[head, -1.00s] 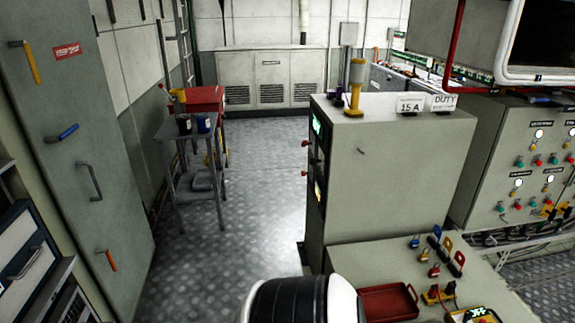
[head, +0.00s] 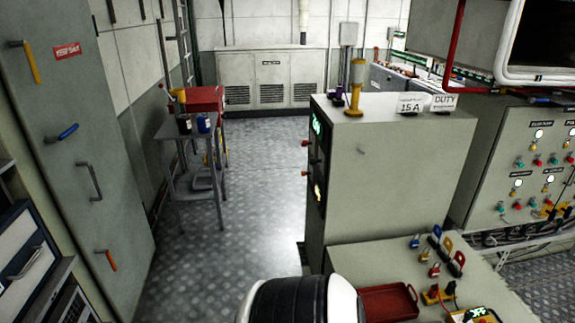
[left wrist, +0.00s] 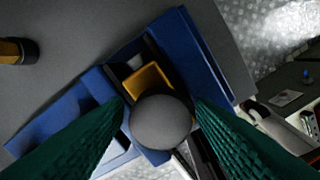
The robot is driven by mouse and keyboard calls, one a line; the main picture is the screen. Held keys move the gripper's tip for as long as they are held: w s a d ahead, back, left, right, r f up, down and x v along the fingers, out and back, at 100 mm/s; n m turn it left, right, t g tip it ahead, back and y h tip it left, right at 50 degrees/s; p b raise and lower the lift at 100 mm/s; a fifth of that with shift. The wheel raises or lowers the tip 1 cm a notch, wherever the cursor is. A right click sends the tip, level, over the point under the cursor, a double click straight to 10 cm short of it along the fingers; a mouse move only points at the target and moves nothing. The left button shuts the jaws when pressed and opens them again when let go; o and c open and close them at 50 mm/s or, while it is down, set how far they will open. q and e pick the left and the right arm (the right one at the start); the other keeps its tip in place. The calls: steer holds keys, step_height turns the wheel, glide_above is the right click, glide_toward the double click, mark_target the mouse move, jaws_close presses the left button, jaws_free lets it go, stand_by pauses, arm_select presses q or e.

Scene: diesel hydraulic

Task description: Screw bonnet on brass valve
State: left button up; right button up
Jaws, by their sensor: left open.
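In the left wrist view, my left gripper (left wrist: 159,103) has two green ribbed fingers, spread apart. A rounded grey knob-like part (left wrist: 160,124) lies between the fingers in the picture; I cannot tell whether they touch it. Behind it a yellow, brass-coloured block (left wrist: 147,80) sits within a blue vise-like fixture (left wrist: 190,45). It may be the brass valve, but its shape is mostly hidden by the grey part. I cannot make out the bonnet for certain. My right gripper is not in view, and the head view shows neither gripper.
A grey cabinet (head: 410,150) stands centre right, with a red tray (head: 388,303) and padlocks on the lower bench. A small cart (head: 190,165) stands left. The floor (head: 260,180) between is clear. A yellow-brown, dark-ended object (left wrist: 16,50) lies at the wrist view's left.

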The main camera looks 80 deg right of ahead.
arm_select(q)
steer(key=n, duration=1.7)
steer(key=c, duration=0.7)
steer(key=m, duration=0.5)
steer(key=shift+m, duration=0.3)
steer(key=shift+c, duration=0.2)
steer(key=m, duration=0.4)
steer(key=shift+m, duration=0.3)
steer(key=m, duration=0.4)
steer(key=shift+m, duration=0.4)
steer(key=m, duration=0.4)
steer(key=o, duration=0.7)
steer(key=shift+o, duration=0.2)
